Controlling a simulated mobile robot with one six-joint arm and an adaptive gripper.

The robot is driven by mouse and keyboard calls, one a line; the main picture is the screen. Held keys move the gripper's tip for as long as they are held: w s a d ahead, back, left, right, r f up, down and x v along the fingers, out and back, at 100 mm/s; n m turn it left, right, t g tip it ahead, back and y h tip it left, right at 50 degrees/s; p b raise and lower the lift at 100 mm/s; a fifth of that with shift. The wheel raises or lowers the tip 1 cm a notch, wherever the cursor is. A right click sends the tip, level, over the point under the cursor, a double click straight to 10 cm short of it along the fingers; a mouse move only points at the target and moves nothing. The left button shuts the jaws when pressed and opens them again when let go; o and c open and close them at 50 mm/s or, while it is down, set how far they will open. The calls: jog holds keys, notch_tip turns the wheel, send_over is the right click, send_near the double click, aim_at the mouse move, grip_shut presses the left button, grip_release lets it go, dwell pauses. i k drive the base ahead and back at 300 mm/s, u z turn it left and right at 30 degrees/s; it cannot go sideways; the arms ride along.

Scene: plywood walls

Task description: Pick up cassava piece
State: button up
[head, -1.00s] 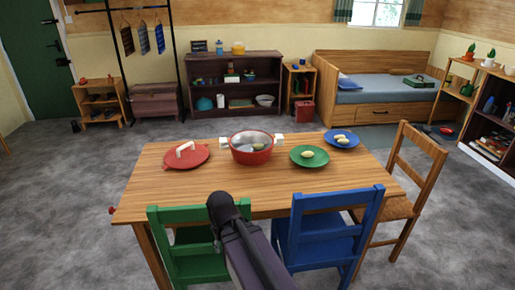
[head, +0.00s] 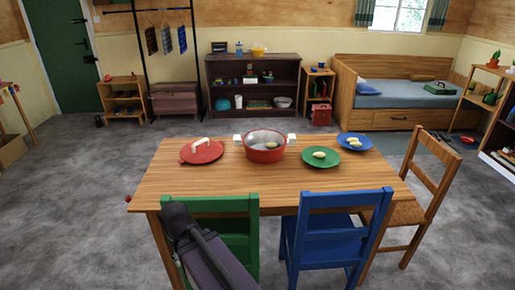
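A pale yellow cassava piece (head: 319,155) lies on the green plate (head: 332,161) on the wooden table. Pale pieces (head: 354,143) that look alike lie on the blue plate (head: 344,137) behind it to the right. A red pot (head: 264,155) with white handles stands left of the green plate. Something pale shows inside it, too small to make out. The red lid (head: 203,153) with a pale handle lies left of the pot. My dark arm shows at the lower left, in front of the green chair. My gripper's fingers cannot be seen.
The wooden table (head: 215,184) has a clear front half. A green chair (head: 238,207) and a blue chair (head: 333,226) stand at its near side, and a wooden chair (head: 421,187) at its right end. Grey floor (head: 75,215) is open to the left.

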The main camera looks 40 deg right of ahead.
aim_at(269, 145)
jog(key=u, duration=0.45)
jog(key=k, duration=1.4)
jog(key=z, duration=1.15)
jog(key=i, duration=0.95)
